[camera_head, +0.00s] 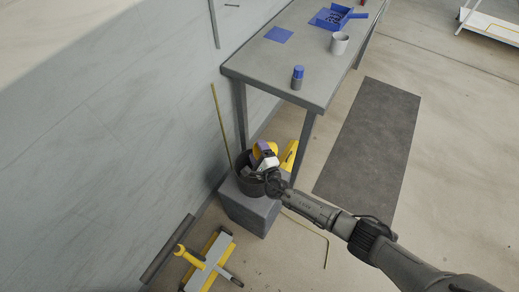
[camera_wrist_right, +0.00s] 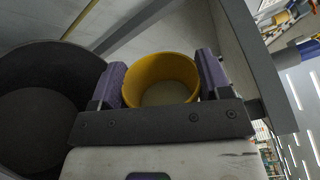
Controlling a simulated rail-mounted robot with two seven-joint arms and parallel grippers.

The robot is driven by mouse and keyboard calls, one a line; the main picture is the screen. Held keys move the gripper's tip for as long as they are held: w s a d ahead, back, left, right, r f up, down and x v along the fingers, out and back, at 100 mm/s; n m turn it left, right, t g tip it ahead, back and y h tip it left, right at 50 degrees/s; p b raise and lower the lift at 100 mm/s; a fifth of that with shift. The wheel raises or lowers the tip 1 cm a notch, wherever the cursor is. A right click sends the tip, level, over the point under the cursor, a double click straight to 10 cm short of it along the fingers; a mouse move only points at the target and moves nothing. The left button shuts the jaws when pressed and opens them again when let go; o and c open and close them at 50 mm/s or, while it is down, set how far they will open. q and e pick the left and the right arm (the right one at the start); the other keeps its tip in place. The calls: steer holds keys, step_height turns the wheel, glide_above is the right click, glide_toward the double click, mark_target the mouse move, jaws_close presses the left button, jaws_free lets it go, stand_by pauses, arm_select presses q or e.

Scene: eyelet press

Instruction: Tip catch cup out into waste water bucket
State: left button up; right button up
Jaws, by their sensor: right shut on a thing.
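My right gripper (camera_head: 267,160) is shut on a yellow cup, the catch cup (camera_head: 257,150). In the right wrist view the cup (camera_wrist_right: 162,70) sits between the purple fingers (camera_wrist_right: 162,88), its open mouth showing a pale grey inside; I cannot tell whether that is liquid or the bottom. The dark bucket (camera_head: 246,186) stands on a grey block by the wall, and the cup is held above it in the head view. In the right wrist view the bucket (camera_wrist_right: 40,120) fills the left side, beside the cup. My left gripper is not in view.
The grey workbench (camera_head: 262,63) stands close behind the bucket, with a blue-capped bottle (camera_head: 297,78), a white mug (camera_head: 340,43) and a blue tray (camera_head: 338,17) on top. A yellow object (camera_head: 289,155) stands beside the bucket. The dark mat (camera_head: 372,140) is clear.

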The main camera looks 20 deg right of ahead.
steer(key=shift+a+r+n+p, duration=0.15)
steer(key=shift+a+n+p, duration=0.05)
steer(key=shift+n+p, duration=0.5)
steer(key=shift+a+r+n+p, duration=0.2)
steer(key=shift+n+p, duration=0.25)
steer(key=shift+n, duration=0.35)
steer(key=shift+a+n+p, duration=0.25)
steer(key=shift+n+p, duration=0.15)
steer(key=shift+n, duration=0.2)
steer(key=shift+f+n, duration=0.1)
steer(key=shift+n, duration=0.2)
steer(key=shift+a, duration=0.15)
stand_by(0.9)
steer(key=shift+f, duration=0.1)
stand_by(0.4)
